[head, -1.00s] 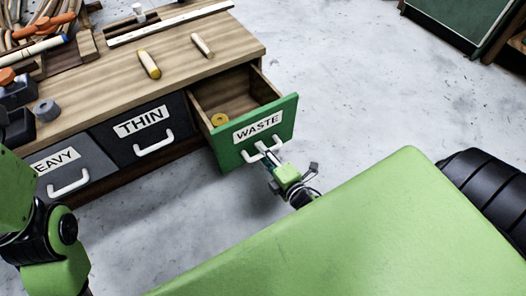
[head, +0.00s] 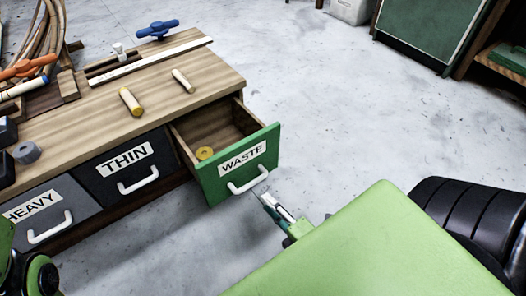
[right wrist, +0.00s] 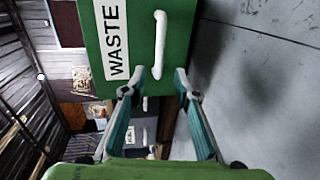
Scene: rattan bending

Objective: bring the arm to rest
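My right gripper (head: 268,203) is just in front of the green WASTE drawer (head: 240,167). In the right wrist view its two fingers (right wrist: 160,85) are spread, with nothing between them. The white drawer handle (right wrist: 160,47) lies ahead of the fingertips and looks clear of them. The WASTE drawer stands pulled out, with a yellow ring (head: 205,153) inside. My left gripper is out of the head view; only part of my left arm shows at the lower left.
The THIN drawer (head: 125,168) and HEAVY drawer (head: 45,214) are shut. The wooden bench top (head: 150,85) carries two short rods, a grey roll (head: 27,152), clamps and bent rattan. The concrete floor (head: 330,110) to the right is open.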

